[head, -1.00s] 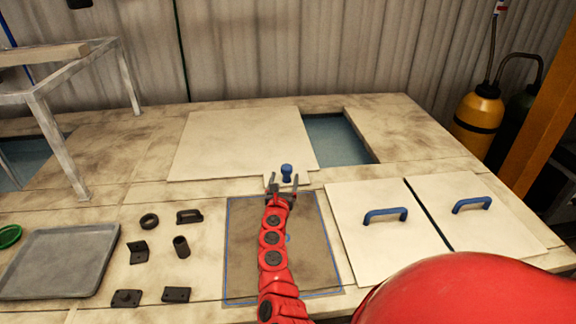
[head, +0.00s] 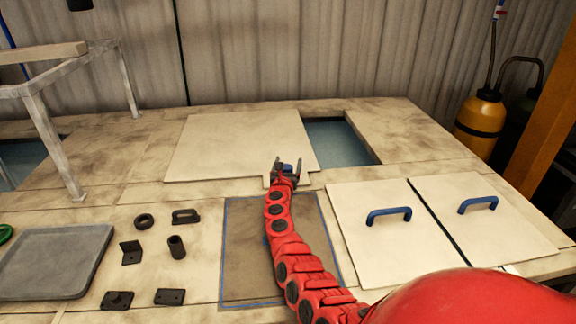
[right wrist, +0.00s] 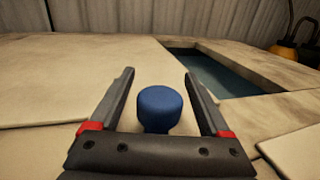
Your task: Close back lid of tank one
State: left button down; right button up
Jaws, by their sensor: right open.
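The back lid (head: 240,143) is a large cream panel lying flat over part of a tank opening. Dark blue liquid (head: 340,141) shows in the uncovered gap to its right. A blue knob (right wrist: 160,106) stands on a small tab at the lid's front edge. My right gripper (head: 287,164) is open at the knob and partly hides it in the head view. In the right wrist view the knob stands between the two open fingers (right wrist: 157,92), apart from both. My left gripper is not in view.
Two cream lids with blue handles (head: 389,212) (head: 478,202) lie at front right. A grey tray (head: 52,262) and several small black parts (head: 177,246) lie at left. A metal frame (head: 48,130) stands at the back left. A blue-outlined mat (head: 240,265) lies under my right arm.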

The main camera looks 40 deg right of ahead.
grip_shut()
dwell(0.3)
send_over(339, 174)
dwell(0.7)
jog(key=shift+a, duration=0.1)
grip_release()
